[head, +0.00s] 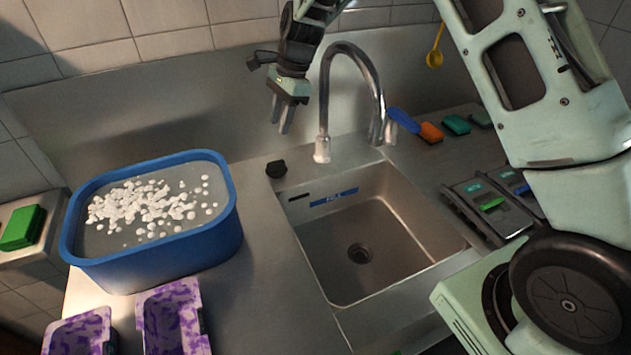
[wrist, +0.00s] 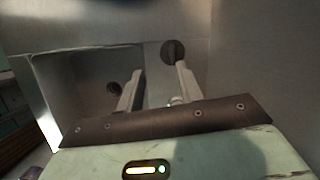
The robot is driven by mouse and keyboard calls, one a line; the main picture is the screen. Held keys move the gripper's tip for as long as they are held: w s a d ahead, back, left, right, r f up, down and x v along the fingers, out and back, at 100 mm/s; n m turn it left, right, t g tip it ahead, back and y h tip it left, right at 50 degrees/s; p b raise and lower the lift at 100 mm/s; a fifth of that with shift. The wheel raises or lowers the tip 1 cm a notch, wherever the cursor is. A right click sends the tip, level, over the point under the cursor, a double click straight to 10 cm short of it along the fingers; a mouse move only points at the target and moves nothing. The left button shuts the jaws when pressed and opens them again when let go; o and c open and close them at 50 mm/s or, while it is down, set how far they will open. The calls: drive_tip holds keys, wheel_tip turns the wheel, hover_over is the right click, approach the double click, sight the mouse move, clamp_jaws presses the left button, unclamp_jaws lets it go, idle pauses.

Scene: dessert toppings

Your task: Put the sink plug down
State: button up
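The sink plug (head: 276,168) is a small black round piece on the steel counter, just left of the sink's back left corner. In the wrist view the plug (wrist: 173,52) shows as a dark disc just beyond the right fingertip. My gripper (head: 280,125) points down above the counter behind the plug, apart from it. In the wrist view my gripper (wrist: 160,72) has its fingers spread with nothing between them. The sink (head: 325,255) is empty, and its drain (head: 359,253) is uncovered.
The tap (head: 325,110) stands close to the right of my gripper. A blue tub (head: 205,245) with white pellets stands left of the sink. Purple containers (head: 172,318) stand at the front left. Coloured brushes or sponges (head: 431,132) lie right of the tap. The counter between tub and sink is clear.

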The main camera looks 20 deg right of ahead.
drive_tip(key=s+a+r+n, duration=0.2)
drive_tip(key=s+a+n, duration=0.15)
drive_tip(key=s, duration=0.35)
drive_tip(key=s+a+r+n+h, duration=0.1)
drive_tip(key=s+a+r+n, duration=0.2)
drive_tip(key=s+n, duration=0.35)
drive_tip(key=s+a+r+n, duration=0.2)
drive_tip(key=s+a+n, duration=0.1)
drive_tip(key=s, duration=0.6)
drive_tip(key=s+d+n+h, duration=0.1)
drive_tip(key=s+d+n, duration=0.1)
drive_tip(key=s+n, duration=0.3)
drive_tip(key=s+d+f+n, duration=0.1)
drive_tip(key=s+n, duration=0.5)
drive_tip(key=s, duration=0.6)
drive_tip(key=shift+d+h, duration=0.4)
drive_tip(key=shift+d, duration=0.15)
